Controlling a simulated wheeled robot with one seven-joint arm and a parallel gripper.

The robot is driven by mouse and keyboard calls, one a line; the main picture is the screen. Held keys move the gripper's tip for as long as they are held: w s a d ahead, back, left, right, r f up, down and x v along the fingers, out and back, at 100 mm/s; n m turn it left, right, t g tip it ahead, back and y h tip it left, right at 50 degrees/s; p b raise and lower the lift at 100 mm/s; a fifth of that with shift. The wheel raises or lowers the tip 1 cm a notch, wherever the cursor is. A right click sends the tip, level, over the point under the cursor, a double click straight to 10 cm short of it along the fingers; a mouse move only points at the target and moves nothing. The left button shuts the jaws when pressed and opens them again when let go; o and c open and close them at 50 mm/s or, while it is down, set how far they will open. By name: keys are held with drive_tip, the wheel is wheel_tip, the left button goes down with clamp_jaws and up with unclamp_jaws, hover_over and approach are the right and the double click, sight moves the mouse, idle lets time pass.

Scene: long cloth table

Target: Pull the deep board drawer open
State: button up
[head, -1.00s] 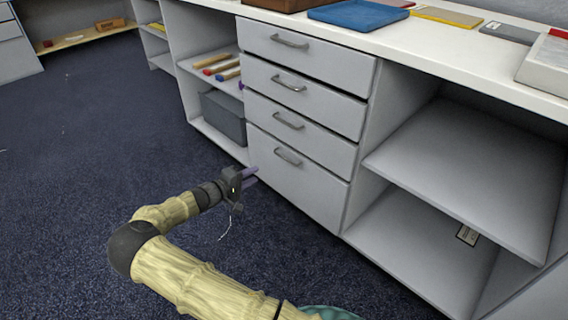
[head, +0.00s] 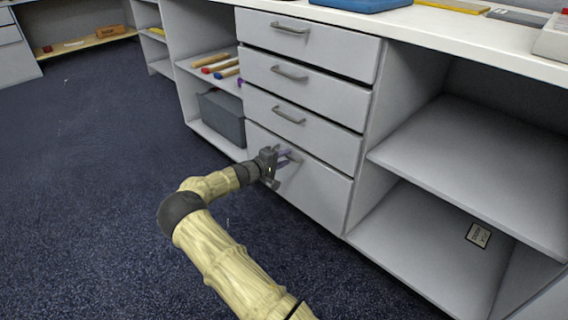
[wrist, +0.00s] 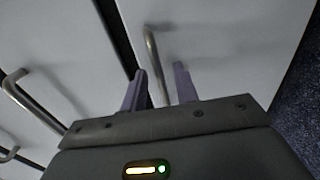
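The deep drawer (head: 318,195) is the tall grey front at the bottom of the drawer stack, and it looks shut. Its handle is mostly hidden by my gripper (head: 289,158) in the head view. In the wrist view, the metal bar handle (wrist: 153,52) runs away from me across the pale drawer front. My gripper also shows there (wrist: 160,70), with its two purple fingers apart. The handle's near end lies between the fingertips, closer to the left finger. I cannot tell whether either finger touches it.
Three shallower drawers with bar handles sit above, such as the third drawer (head: 300,128). An open shelf (head: 475,165) is to the right. A grey bin (head: 222,117) stands in the left shelf. The blue carpet (head: 90,200) is clear on the left.

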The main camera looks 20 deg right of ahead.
drive_tip(key=shift+d, duration=0.15)
clamp_jaws()
idle(0.4)
